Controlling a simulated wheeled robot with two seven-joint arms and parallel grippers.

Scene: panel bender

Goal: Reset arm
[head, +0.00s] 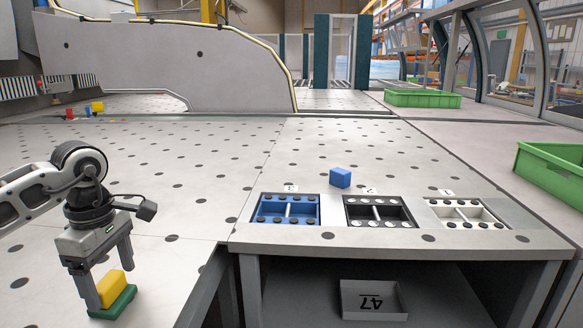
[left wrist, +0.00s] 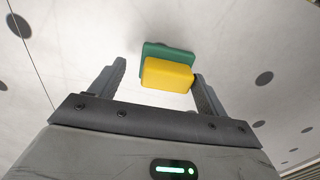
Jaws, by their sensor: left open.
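My left gripper (head: 108,272) is low over the perforated table at the left of the head view. Its fingers are open. A yellow block (head: 112,287) sits on a green block (head: 113,303) at the fingertips. In the left wrist view, the yellow block (left wrist: 167,75) overlaps the green block (left wrist: 168,50). The yellow block lies close to the right finger, with a clear gap to the left finger. I cannot tell whether the right finger touches it. My right gripper is not in view.
A blue block (head: 340,178) lies behind three sunken trays, blue (head: 262,207), black (head: 350,208) and white (head: 432,210). Green crates (head: 422,99) (head: 552,172) stand right. Small red and yellow blocks (head: 97,107) lie far left. A bin marked 47 (head: 374,300) sits below.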

